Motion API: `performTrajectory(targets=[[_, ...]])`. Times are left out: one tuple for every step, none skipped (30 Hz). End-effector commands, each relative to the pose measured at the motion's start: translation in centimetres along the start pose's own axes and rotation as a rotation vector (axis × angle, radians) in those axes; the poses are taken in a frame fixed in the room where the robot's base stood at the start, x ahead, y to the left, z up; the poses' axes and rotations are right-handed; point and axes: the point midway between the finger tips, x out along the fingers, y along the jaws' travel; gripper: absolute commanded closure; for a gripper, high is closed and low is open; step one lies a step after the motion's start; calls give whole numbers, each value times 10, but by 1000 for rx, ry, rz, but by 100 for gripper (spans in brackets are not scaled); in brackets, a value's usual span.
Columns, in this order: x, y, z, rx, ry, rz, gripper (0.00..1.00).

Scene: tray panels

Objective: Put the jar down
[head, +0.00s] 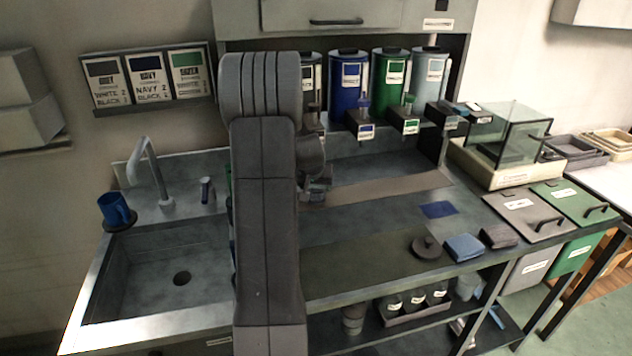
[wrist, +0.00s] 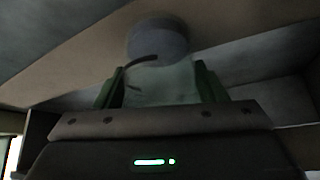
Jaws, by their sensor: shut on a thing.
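In the wrist view the jar (wrist: 162,88) has a pale, see-through body and a grey round top. It sits between the two green fingers of my gripper (wrist: 159,84), which is shut on it. A dark curved line shows across the jar. In the head view my gripper (head: 316,184) is at the bench's middle, mostly behind my own arm. The jar cannot be made out clearly there. I cannot tell whether the jar touches the surface under it.
A sink (head: 165,275) with a tap is at left, a blue mug (head: 117,209) on its rim. Several canisters stand at the back. A blue mat (head: 437,210), a dark round lid (head: 427,247) and folded cloths (head: 464,247) lie right. The bench front between is clear.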

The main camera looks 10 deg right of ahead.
Motion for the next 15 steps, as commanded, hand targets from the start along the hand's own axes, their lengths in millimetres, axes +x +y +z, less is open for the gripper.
performTrajectory(targets=[[-1, 0, -1, 0, 3, -1, 73], [-1, 0, -1, 0, 3, -1, 73], [-1, 0, -1, 0, 3, 0, 73], [-1, 0, -1, 0, 3, 0, 73], [-1, 0, -1, 0, 2, 0, 73], [0, 0, 0, 0, 2, 0, 73], [1, 0, 0, 0, 2, 0, 73], [2, 0, 1, 0, 3, 0, 73], [1, 0, 1, 0, 1, 0, 28], [1, 0, 1, 0, 1, 0, 22], [1, 0, 1, 0, 1, 0, 16], [1, 0, 1, 0, 1, 0, 14], [1, 0, 1, 0, 1, 0, 14], [1, 0, 1, 0, 1, 0, 14], [1, 0, 1, 0, 1, 0, 14]])
